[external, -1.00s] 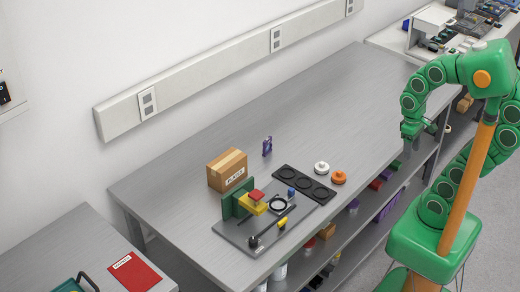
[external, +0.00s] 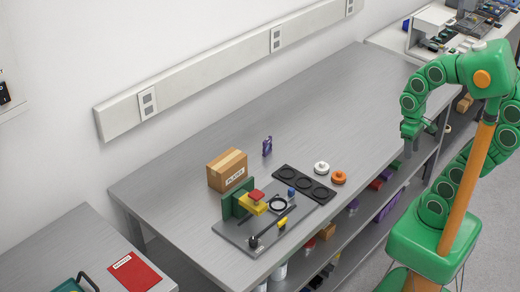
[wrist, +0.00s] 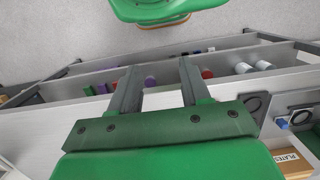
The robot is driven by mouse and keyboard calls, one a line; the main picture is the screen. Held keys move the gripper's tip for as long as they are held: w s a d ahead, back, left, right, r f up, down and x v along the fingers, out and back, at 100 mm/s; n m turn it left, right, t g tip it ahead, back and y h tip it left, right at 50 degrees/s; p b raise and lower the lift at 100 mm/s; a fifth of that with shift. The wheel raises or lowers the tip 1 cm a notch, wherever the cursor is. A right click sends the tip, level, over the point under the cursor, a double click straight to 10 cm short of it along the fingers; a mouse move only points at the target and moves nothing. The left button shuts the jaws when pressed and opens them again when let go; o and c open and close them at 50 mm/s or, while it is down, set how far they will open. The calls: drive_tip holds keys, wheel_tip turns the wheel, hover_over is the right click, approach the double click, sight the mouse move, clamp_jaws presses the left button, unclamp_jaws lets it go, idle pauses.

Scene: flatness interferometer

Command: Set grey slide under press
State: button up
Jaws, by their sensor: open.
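The press stands on a grey base plate (external: 233,238) at the near part of the bench. It has a green upright block (external: 231,205), a yellow block (external: 249,207) with a red top (external: 257,195), and a blue knob (external: 291,191). A black ring (external: 269,206) lies beside the yellow block, and a dark rod with a round black knob (external: 254,242) runs along the plate. I cannot clearly tell a grey slide apart from the grey plate. My gripper (external: 409,132) is open and empty, off the bench's right edge, well apart from the press. Its open fingers show in the wrist view (wrist: 157,72).
A black tray with round recesses (external: 323,197) lies behind the plate, beside a white puck (external: 321,168) and an orange puck (external: 338,178). A cardboard box (external: 227,171) and a purple object (external: 267,146) stand farther back. The bench's far half is clear. Shelves below hold several items.

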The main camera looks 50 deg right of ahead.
drive_tip(key=shift+w+a+f, duration=0.1)
drive_tip(key=shift+w+a, duration=0.25)
drive_tip(key=shift+w, duration=0.15)
drive_tip(key=c, duration=0.4)
drive_tip(key=w+a+y, duration=0.2)
drive_tip(key=w+a, duration=0.2)
drive_tip(key=w, duration=0.1)
drive_tip(key=w+a+f+n+y, duration=0.1)
drive_tip(key=w+a, duration=0.3)
drive_tip(key=w, duration=0.1)
drive_tip(key=w+a+f+n+y, duration=0.1)
drive_tip(key=w+a+y, duration=0.1)
drive_tip(key=w+a, duration=0.2)
drive_tip(key=shift+w+f+y, duration=0.25)
drive_tip(key=shift+w+y, duration=0.05)
drive_tip(key=shift+w, duration=0.45)
clamp_jaws()
drive_tip(key=w+a+f+m+t+y, duration=0.1)
drive_tip(key=w+a+f+y, duration=0.1)
drive_tip(key=w, duration=0.3)
drive_tip(key=w+a+f+m+y, duration=0.1)
drive_tip(key=w+a+f, duration=0.1)
drive_tip(key=w, duration=0.4)
drive_tip(key=shift+w+a+t+y, duration=0.2)
drive_tip(key=shift+w+t+y, duration=0.1)
drive_tip(key=shift+t+y, duration=0.1)
